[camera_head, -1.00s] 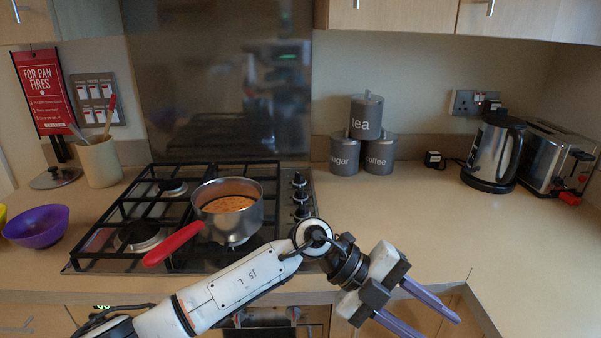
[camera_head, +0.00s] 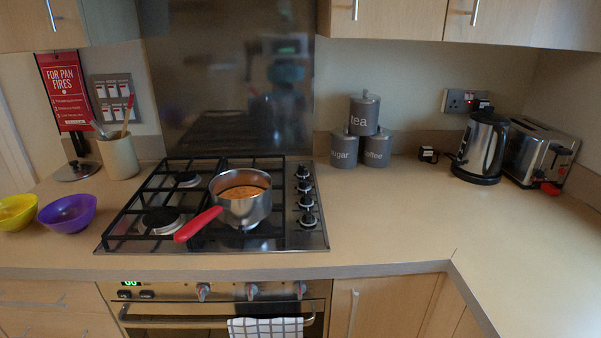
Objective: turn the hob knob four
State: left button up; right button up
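The gas hob (camera_head: 130,231) is set in the worktop left of the middle. Its black knobs stand in a column along its right side: the rear knob (camera_head: 302,172), a second knob (camera_head: 304,187), a third knob (camera_head: 306,202) and the front knob (camera_head: 309,220). All of them are in plain sight. I cannot read any numbers by them. A steel saucepan (camera_head: 243,208) with orange food and a red handle (camera_head: 198,224) stands on the hob's front right burner. Neither of my grippers is in view.
The oven (camera_head: 215,292) below has its own knobs and a checked towel (camera_head: 265,328). Purple (camera_head: 68,214) and yellow (camera_head: 15,212) bowls stand left. Canisters (camera_head: 362,148), a kettle (camera_head: 482,148) and a toaster (camera_head: 540,153) stand at the back. The worktop right of the hob (camera_head: 400,225) is clear.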

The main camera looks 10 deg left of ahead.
aim_at(303, 172)
jog(key=k, duration=0.25)
jog(key=u, duration=1.75)
jog(key=i, duration=1.35)
jog(key=z, duration=1.4)
